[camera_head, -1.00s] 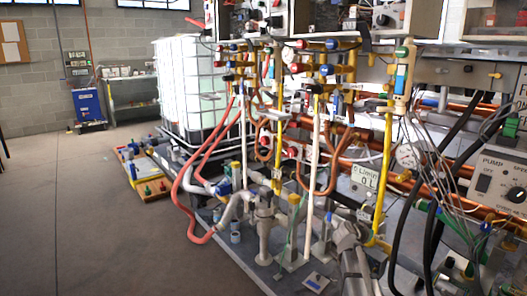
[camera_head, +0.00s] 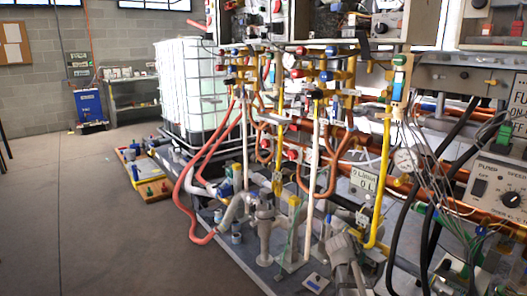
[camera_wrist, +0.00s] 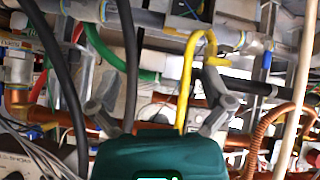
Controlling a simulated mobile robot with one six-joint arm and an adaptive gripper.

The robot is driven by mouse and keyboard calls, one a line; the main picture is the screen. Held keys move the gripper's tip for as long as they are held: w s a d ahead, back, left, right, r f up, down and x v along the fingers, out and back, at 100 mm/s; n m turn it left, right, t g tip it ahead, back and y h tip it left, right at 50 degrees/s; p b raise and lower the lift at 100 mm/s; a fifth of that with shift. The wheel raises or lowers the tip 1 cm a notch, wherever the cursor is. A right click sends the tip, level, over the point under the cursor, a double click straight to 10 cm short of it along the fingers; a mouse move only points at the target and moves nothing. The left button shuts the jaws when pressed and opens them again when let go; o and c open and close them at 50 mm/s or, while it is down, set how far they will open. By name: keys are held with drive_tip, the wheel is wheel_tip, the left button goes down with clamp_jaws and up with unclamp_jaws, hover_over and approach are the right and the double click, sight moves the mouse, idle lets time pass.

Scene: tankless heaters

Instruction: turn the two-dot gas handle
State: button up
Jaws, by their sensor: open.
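My gripper (camera_wrist: 161,78) is open in the wrist view, its two grey fingers spread above the teal palm. A yellow pipe (camera_wrist: 186,85) with a hooked end runs between the fingers in the picture; I cannot tell how far beyond them it lies. In the head view, a yellow pipe (camera_head: 384,185) with a curved lower end stands at the right, below a green-topped fitting with a blue part (camera_head: 398,82). Several small red, blue and black handles sit on yellow fittings (camera_head: 330,63) to its left. No dots are readable, so I cannot tell which is the two-dot gas handle.
Black hoses (camera_wrist: 132,60) and a ribbed copper-coloured tube (camera_wrist: 262,130) crowd the wrist view. A round gauge (camera_head: 404,160), loose thin wires and a pump panel (camera_head: 498,188) stand at the right. Open floor (camera_head: 90,235) lies at the left.

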drive_tip(key=s+a+n+g+y+p, duration=0.5)
drive_tip(key=s+a+n+y, duration=0.3)
drive_tip(key=s+a, duration=0.95)
wheel_tip(320, 180, up, 37)
drive_tip(key=d+p, duration=0.1)
drive_tip(key=p, duration=3.6)
drive_tip(key=shift+f, duration=0.15)
